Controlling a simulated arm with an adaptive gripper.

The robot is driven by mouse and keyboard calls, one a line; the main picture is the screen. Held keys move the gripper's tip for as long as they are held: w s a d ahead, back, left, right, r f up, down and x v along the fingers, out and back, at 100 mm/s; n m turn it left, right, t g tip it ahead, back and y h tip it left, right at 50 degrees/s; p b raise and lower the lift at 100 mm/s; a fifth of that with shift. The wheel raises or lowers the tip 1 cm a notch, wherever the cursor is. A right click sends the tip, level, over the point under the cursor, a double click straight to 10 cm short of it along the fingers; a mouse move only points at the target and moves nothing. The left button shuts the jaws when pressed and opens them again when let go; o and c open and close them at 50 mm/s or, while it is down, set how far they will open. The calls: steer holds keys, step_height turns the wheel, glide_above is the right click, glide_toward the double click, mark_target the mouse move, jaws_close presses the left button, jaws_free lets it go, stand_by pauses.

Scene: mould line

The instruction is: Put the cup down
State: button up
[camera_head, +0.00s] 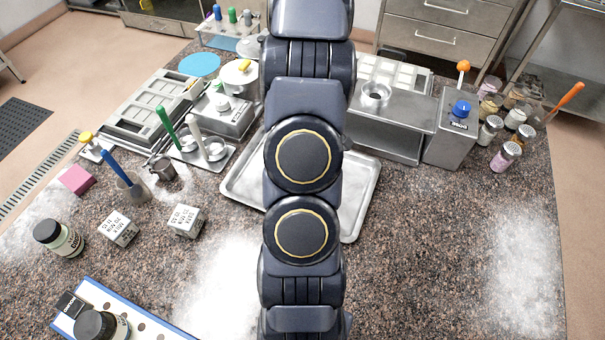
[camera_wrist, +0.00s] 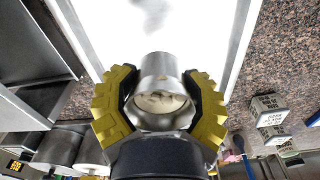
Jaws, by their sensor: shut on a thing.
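In the wrist view my gripper (camera_wrist: 160,103) has its yellow fingers shut on the sides of a shiny metal cup (camera_wrist: 158,66). The cup's round opening faces the camera, and something pale shows inside. A pale metal tray (camera_wrist: 215,22) lies beyond the cup; I cannot tell how far the cup is above it. In the head view the tray (camera_head: 353,228) lies flat on the speckled counter, partly covered by my arm. My gripper and the held cup are hidden behind the arm there.
Right of the tray stand a metal stand (camera_head: 393,134) bearing a small metal cup (camera_head: 375,95), a grey box (camera_head: 453,135) and several jars. To the left are a small tray with spoons (camera_head: 206,156) and stamped cubes (camera_head: 186,221). The front right counter is clear.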

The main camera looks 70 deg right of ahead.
steer(key=shift+s+d+f, duration=0.1)
steer(key=shift+f, duration=3.85)
steer(key=o, duration=1.3)
steer(key=shift+f, duration=0.15)
step_height(320, 180, up, 12)
steer(key=shift+s+r, duration=0.15)
steer(key=shift+r, duration=0.05)
